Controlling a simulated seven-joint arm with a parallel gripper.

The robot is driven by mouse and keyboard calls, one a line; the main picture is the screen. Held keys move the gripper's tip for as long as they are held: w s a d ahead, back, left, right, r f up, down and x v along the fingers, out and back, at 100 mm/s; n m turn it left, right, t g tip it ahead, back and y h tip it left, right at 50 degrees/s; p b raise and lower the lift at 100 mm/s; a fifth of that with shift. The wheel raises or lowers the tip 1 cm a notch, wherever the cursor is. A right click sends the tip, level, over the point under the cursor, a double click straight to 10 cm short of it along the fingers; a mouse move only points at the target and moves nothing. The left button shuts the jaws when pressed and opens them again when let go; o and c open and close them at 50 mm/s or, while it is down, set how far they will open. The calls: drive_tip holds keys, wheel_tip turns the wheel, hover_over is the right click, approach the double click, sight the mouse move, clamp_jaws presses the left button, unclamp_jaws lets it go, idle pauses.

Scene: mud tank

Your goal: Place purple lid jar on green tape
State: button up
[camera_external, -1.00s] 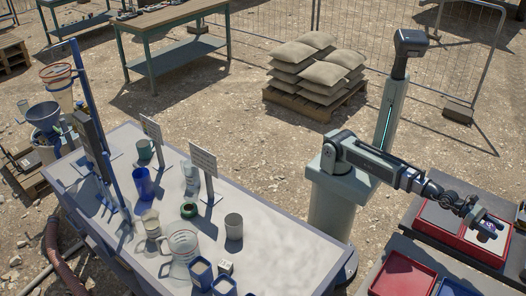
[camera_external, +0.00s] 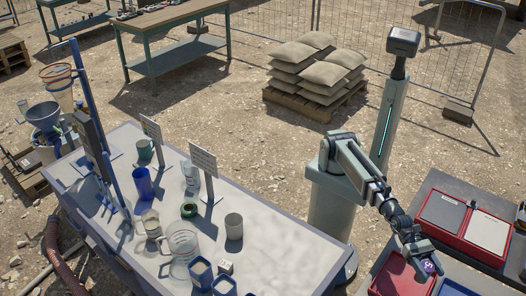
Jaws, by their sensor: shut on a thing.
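The green tape (camera_external: 189,210) is a dark green roll lying flat on the grey table, in front of the small sign. My gripper (camera_external: 426,262) is shut on the purple lid jar (camera_external: 430,267), whose purple top shows between the fingers. The jar's body is mostly hidden. My gripper is at the lower right, above the edge of the front red tray (camera_external: 393,275), far from the green tape.
The grey table (camera_external: 120,230) also holds a glass pitcher (camera_external: 181,243), a grey cup (camera_external: 234,226), a blue cup (camera_external: 143,183), blue containers (camera_external: 200,272) and a sign (camera_external: 203,161). A red two-part tray (camera_external: 465,225) lies at the right. Open ground separates my base from the sandbags.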

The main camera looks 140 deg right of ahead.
drive_tip(key=w+d+m+t+h, duration=0.25)
drive_tip(key=w+d, duration=0.65)
drive_tip(key=d, duration=0.5)
drive_tip(key=w+d+m+t+h, duration=0.2)
drive_tip(key=w+d+m+h, duration=0.15)
drive_tip(key=w+d, duration=0.85)
drive_tip(key=w+d+m+t+h, duration=0.2)
drive_tip(key=w+d+h, duration=0.3)
drive_tip(key=d, duration=1.2)
wheel_tip(320, 180, up, 11)
drive_tip(key=m+g+h, duration=0.9)
drive_tip(key=m+h, duration=0.5)
drive_tip(key=h, duration=0.5)
hover_over(186, 207)
drive_tip(key=shift+m, duration=0.3)
wheel_tip(186, 207, down, 27)
drive_tip(key=shift+d+f, duration=0.1)
